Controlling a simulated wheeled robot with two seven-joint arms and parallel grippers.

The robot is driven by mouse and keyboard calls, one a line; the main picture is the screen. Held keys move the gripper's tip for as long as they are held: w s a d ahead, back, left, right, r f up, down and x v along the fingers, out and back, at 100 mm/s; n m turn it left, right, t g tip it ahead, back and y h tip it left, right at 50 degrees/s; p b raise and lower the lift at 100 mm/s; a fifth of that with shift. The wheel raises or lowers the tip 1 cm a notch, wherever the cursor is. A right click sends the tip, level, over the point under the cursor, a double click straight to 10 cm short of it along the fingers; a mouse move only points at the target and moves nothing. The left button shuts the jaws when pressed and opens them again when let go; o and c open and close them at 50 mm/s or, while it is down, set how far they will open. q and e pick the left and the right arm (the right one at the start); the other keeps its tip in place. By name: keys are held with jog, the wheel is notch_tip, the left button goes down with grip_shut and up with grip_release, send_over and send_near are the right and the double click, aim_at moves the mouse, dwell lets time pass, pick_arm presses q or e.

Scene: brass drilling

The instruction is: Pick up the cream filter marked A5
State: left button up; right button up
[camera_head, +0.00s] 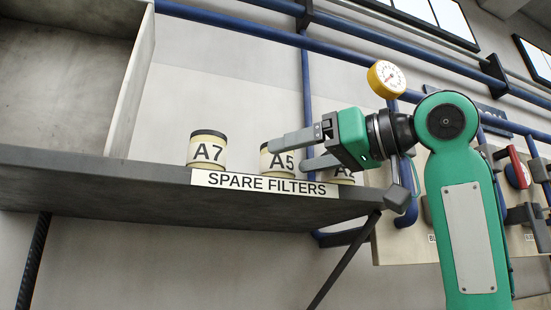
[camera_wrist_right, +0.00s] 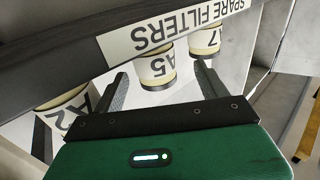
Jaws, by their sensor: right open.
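The cream filter marked A5 (camera_head: 279,165) stands upright on the grey shelf (camera_head: 120,167), behind the "SPARE FILTERS" label. It has a dark lid. My right gripper (camera_head: 287,156) is open and reaches in from the right, one finger across A5's upper part and the other to its right. In the right wrist view, which is upside down, A5 (camera_wrist_right: 155,72) shows between the two fingertips of the gripper (camera_wrist_right: 165,72). I see no clear contact, and cannot tell how far the fingers reach around it. My left gripper is out of view.
Filter A7 (camera_head: 207,149) stands left of A5. Filter A2 (camera_wrist_right: 66,110) stands on the other side, close to a finger and partly hidden in the head view. The label (camera_head: 258,185) runs along the shelf's front edge. A yellow gauge (camera_head: 386,79) and blue pipes are behind.

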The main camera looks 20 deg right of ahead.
aim_at(293, 157)
jog(key=shift+w+a+r+p, duration=0.25)
jog(key=shift+w+a+p, duration=0.2)
jog(key=shift+w+p, duration=0.35)
jog(key=p+x, duration=0.2)
jog(key=shift+w, duration=0.4)
jog(key=shift+w+a+f, duration=0.2)
jog(key=shift+w+a, duration=0.15)
jog(key=shift+a, duration=0.05)
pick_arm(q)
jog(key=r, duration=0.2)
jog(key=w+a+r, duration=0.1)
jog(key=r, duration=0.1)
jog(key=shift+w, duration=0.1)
pick_arm(e)
jog(key=shift+s, duration=0.1)
jog(key=shift+d, duration=0.1)
jog(key=shift+c, duration=1)
jog(key=c, duration=0.9)
jog(key=shift+r, duration=0.15)
